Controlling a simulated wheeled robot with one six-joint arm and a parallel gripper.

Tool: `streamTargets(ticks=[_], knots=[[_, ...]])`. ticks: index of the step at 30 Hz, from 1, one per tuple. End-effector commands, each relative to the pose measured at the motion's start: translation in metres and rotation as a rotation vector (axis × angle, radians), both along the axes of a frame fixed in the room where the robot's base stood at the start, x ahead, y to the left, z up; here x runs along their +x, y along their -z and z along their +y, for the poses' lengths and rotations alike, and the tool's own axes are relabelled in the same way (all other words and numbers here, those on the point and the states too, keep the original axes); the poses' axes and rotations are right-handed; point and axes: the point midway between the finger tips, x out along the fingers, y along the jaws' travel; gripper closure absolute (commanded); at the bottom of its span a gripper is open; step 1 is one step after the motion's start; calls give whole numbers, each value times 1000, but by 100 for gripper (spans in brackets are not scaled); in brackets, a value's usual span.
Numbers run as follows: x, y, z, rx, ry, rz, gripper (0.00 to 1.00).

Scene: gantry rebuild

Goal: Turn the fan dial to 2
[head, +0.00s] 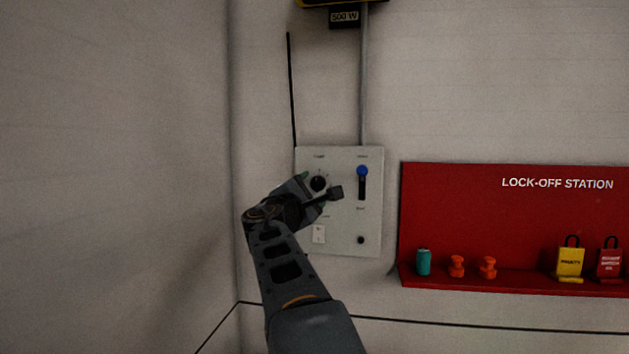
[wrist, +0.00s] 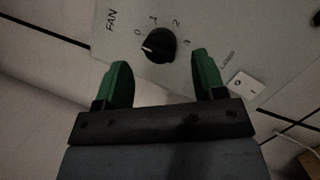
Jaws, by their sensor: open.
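The fan dial (wrist: 158,45) is a round black knob on the light panel, below the word FAN and ringed by the marks 0, 1, 2 and 3. Its white pointer line is on the left side of the knob, nearest the 0 mark. In the head view the dial (head: 318,183) shows at the upper left of the panel, just beyond my gripper (head: 322,190). My gripper (wrist: 161,60) is open, its green fingers on either side of the dial and a little below it in the wrist view.
The grey panel (head: 342,155) also carries a blue-topped lever (head: 362,175), a white rocker switch (head: 318,234) and a black knob (head: 360,240). A red lock-off station (head: 450,190) with padlocks stands to the right. A wall corner is at the left.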

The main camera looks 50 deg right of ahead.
Motion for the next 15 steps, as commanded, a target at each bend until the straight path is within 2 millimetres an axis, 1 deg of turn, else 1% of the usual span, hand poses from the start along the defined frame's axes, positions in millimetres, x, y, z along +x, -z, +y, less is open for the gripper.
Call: streamTargets(ticks=[1,6,9,15], knots=[[2,-4,-7,1,2,1,36],[7,-6,-21,0,0,1,36],[8,-7,-26,0,1,0,36],[10,-6,-28,0,0,-1,36]])
